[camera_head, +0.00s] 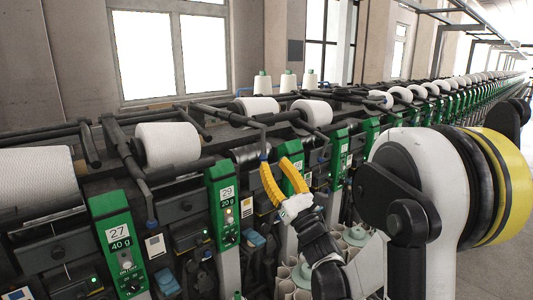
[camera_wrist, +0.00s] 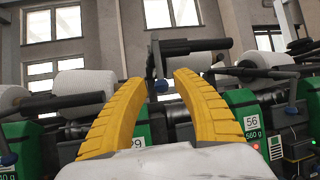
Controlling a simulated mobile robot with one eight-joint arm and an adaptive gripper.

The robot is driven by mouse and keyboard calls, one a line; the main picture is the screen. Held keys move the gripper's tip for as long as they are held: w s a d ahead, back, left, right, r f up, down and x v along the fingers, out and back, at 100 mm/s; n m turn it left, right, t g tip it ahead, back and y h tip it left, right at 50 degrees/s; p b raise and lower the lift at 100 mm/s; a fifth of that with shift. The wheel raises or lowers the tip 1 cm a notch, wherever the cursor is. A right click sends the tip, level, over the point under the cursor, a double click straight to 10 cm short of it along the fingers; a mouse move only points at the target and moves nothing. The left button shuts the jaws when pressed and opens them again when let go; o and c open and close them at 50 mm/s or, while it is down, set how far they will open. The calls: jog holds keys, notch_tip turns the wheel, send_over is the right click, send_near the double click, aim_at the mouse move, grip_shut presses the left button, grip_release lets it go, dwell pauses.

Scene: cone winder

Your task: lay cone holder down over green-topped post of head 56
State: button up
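In the head view my gripper (camera_head: 277,164) is close to a blue-tipped black holder arm (camera_head: 263,135). It partly covers a green post (camera_head: 292,173) whose number I cannot read.
Posts 27 (camera_head: 121,245) and 29 (camera_head: 223,205) stand to the left. White cones such as this one (camera_head: 168,144) lie along the winder, with black bars above and between them. Three upright white cones (camera_head: 262,84) stand behind. An aisle floor shows at the right.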

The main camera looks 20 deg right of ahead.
jog(key=v, duration=0.5)
dwell(1.2)
jog(key=s+a+f+n+g+y+b, duration=0.1)
jog(key=s+a+f+n+g+y, duration=0.15)
jog(key=a+n, duration=0.45)
jog(key=s+a+f+n+g+y, duration=0.1)
jog(key=a+f+n+g+y, duration=0.1)
jog(key=a+n+g, duration=0.3)
jog(key=s+a+f+n+g+y+b, duration=0.1)
jog(key=a+f+n+g+y, duration=0.15)
jog(key=a+n, duration=0.55)
jog(key=s+f+n+g+h+b, duration=0.1)
jog(key=s+f+n+g+h, duration=0.35)
jog(key=s+f+n, duration=0.45)
jog(key=s+d+f+n+g+h, duration=0.2)
jog(key=s+d+f+n+h, duration=0.1)
jog(key=s+d, duration=0.4)
jog(key=s+n+h, duration=0.1)
jog(key=n, duration=0.1)
jog(key=shift+s+f+n+g+h+b, duration=0.25)
jog(key=shift+s+n+g+h+b, duration=0.1)
jog(key=shift+n, duration=0.05)
